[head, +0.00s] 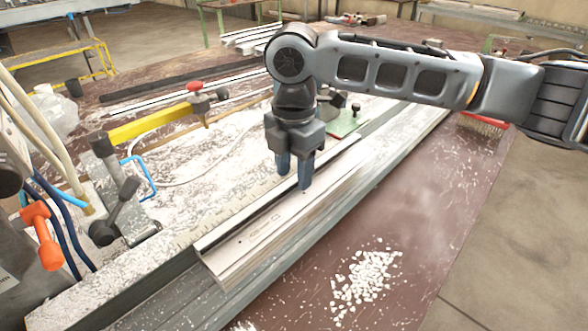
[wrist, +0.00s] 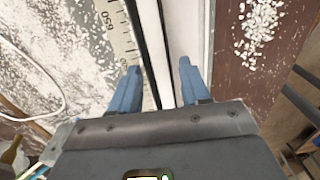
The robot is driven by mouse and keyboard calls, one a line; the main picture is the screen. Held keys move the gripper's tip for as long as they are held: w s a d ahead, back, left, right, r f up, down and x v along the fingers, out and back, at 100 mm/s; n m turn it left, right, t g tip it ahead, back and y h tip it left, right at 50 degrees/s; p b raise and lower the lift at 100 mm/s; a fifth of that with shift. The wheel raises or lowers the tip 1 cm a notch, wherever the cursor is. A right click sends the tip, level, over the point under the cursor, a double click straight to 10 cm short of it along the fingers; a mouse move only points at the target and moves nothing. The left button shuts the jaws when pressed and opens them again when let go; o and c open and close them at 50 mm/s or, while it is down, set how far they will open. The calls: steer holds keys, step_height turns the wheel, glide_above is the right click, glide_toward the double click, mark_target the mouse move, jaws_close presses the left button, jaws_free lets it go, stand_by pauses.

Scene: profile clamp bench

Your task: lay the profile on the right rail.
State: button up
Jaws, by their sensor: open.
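The profile (head: 250,238) is a long, pale bar with a black strip along it and slots near its front end. It lies lengthwise at the bench's right side, along the grey right rail (head: 185,305); its underside is hidden, so I cannot tell how fully it is seated. My gripper (head: 294,178) points down over the profile's middle to far part, with its blue fingers apart. In the wrist view, the profile (wrist: 182,30) runs between the open fingers (wrist: 158,82); I cannot tell whether they touch it.
A yellow clamp arm (head: 150,124) with a red knob and an orange-handled clamp (head: 42,238) stand at the left. A ruler strip (wrist: 117,32) runs beside the profile. A green plate (head: 350,122) is behind my gripper.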

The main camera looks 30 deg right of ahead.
step_height(320, 180, up, 13)
steer(key=b, duration=0.1)
steer(key=shift+f, duration=0.15)
stand_by(1.8)
